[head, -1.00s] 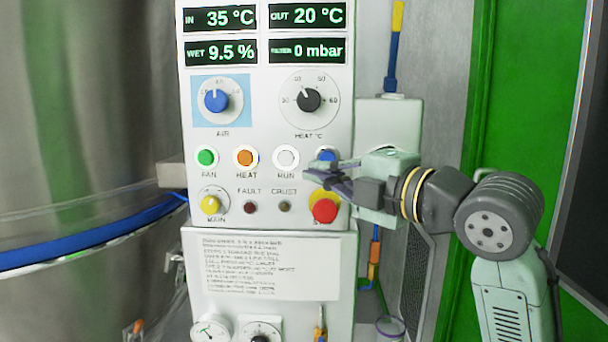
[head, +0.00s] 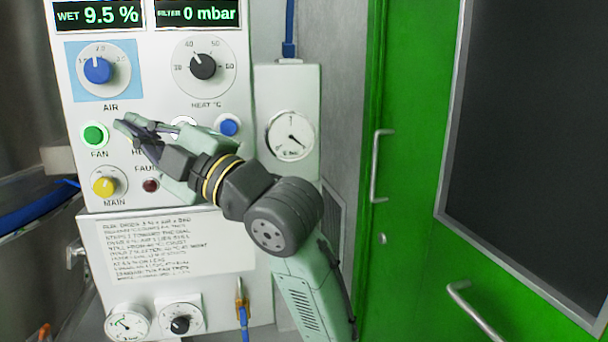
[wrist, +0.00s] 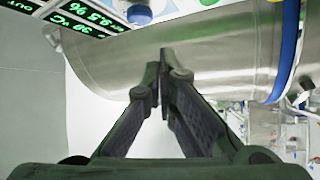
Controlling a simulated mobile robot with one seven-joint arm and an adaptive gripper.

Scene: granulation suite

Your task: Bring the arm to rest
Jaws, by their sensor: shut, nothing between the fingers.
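My gripper (head: 128,128) is in front of the white control panel (head: 75,195) in the head view, its fingertips just right of the green FAN button (head: 95,135). Its fingers are shut and empty; they also show closed together in the wrist view (wrist: 163,60). My gripper and arm hide the HEAT button, the emergency stop and part of the row of buttons. I cannot tell from this angle how far the fingertips are from the panel.
The blue AIR knob (head: 97,70), black HEAT knob (head: 203,66), blue button (head: 229,127) and yellow MAIN knob (head: 104,186) are on the panel. A steel vessel (wrist: 210,50) stands close beyond the fingers. A green door (head: 405,240) with metal handles is at right.

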